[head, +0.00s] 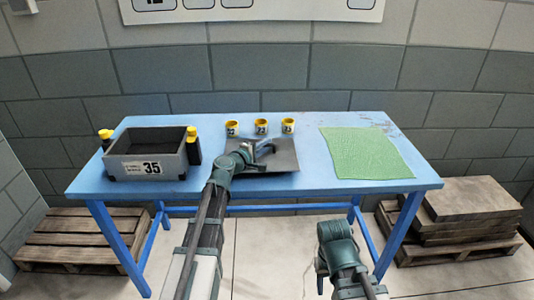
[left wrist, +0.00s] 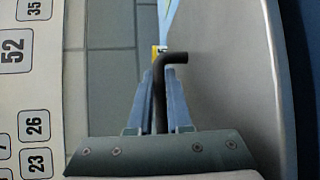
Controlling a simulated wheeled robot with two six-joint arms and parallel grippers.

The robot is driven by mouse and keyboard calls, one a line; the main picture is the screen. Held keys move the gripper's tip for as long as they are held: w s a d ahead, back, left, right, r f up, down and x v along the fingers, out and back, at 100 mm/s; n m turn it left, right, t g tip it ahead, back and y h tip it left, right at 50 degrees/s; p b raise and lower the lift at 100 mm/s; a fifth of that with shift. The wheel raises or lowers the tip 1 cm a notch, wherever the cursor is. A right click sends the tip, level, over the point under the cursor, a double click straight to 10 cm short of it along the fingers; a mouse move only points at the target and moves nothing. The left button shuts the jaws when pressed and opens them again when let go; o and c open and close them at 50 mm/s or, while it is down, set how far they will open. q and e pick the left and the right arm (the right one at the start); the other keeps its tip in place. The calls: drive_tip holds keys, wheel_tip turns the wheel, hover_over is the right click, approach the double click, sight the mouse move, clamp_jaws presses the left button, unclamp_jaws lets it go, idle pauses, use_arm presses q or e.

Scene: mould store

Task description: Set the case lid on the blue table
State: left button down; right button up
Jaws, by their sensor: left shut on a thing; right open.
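The case lid (head: 284,160) is a flat dark grey plate with a black bent handle. In the head view it is at the middle of the blue table (head: 225,187), near the front edge. My left gripper (head: 262,149) is shut on the handle (left wrist: 174,58), which shows between its fingers in the left wrist view. The plate (left wrist: 232,80) fills the right of that view. I cannot tell whether the lid touches the table. My right gripper (head: 320,272) is empty, low in front of the table, and its fingers are mostly hidden.
A grey open case (head: 147,158) marked 35 stands at the left, with yellow-topped dark items beside it. Several yellow numbered cups (head: 261,127) stand behind the lid. A green mat (head: 365,153) lies at the right. Pallets (head: 80,238) stand on the floor both sides.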

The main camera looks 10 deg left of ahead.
sight(245, 171)
use_arm(q)
drive_tip(key=shift+f+b, duration=0.3)
drive_tip(key=shift+f, duration=0.45)
use_arm(e)
drive_tip(key=shift+d+f, duration=0.15)
drive_tip(key=shift+f, duration=0.6)
use_arm(q)
drive_tip(key=shift+f, duration=0.2)
drive_tip(key=c, duration=0.8)
unclamp_jaws()
drive_tip(key=shift+r, duration=0.1)
drive_tip(key=shift+c, duration=0.2)
use_arm(e)
drive_tip(key=shift+f, duration=0.1)
use_arm(q)
drive_tip(key=shift+s+r, duration=0.15)
drive_tip(key=shift+r, duration=0.05)
drive_tip(key=p+v, duration=0.2)
drive_tip(key=v, duration=0.9)
drive_tip(key=shift+s+a, duration=0.15)
drive_tip(key=shift+s, duration=0.2)
use_arm(e)
wheel_tip(245, 171, up, 2)
drive_tip(key=shift+r, duration=0.1)
